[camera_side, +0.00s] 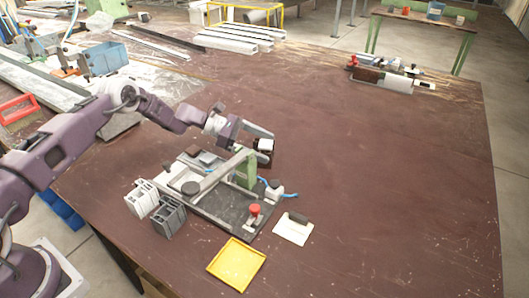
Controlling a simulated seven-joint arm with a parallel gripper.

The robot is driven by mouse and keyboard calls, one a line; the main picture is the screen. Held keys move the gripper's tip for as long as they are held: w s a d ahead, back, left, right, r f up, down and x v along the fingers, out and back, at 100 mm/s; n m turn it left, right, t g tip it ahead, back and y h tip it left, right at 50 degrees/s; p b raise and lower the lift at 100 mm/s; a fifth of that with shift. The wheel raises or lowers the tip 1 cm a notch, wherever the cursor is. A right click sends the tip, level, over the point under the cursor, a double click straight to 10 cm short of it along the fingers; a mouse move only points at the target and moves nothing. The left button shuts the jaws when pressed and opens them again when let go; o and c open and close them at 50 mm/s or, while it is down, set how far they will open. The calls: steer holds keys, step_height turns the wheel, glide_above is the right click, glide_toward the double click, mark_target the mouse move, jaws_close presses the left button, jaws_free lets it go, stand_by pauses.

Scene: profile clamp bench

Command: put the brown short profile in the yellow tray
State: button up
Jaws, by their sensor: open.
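The yellow tray (237,264) lies flat and empty at the front edge of the table. My gripper (256,142) is open above the far side of the clamp fixture (225,190). A small dark brown piece with a pale top (263,147) shows beside my fingertips. I cannot tell whether it is the brown short profile, or whether my fingers touch it. The fixture has a dark base plate, a light slanting bar, a green block (246,172) and a red knob (255,209).
Two grey slotted blocks (168,216) stand left of the fixture. A white plate with a dark handle (293,229) lies right of it. Tools, including a brown block (368,75), lie at the back right edge. Long profiles (240,36) lie at the back. The table's right side is clear.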

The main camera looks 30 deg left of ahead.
steer(key=shift+w+d+f, duration=0.1)
steer(key=shift+d+f, duration=0.05)
steer(key=shift+d, duration=0.15)
steer(key=c, duration=1.6)
step_height(320, 180, up, 10)
steer(key=shift+f, duration=0.25)
steer(key=shift+r, duration=0.25)
steer(key=shift+a+r, duration=0.1)
steer(key=shift+a, duration=0.05)
steer(key=s+a+n+t+y, duration=0.2)
steer(key=s+a+n+t, duration=0.15)
steer(key=s+a, duration=0.4)
steer(key=s+r, duration=0.1)
steer(key=s, duration=1.4)
steer(key=shift+s+a+r, duration=0.15)
steer(key=shift+s+a, duration=0.05)
steer(key=shift+a, duration=0.15)
steer(key=shift+m, duration=0.25)
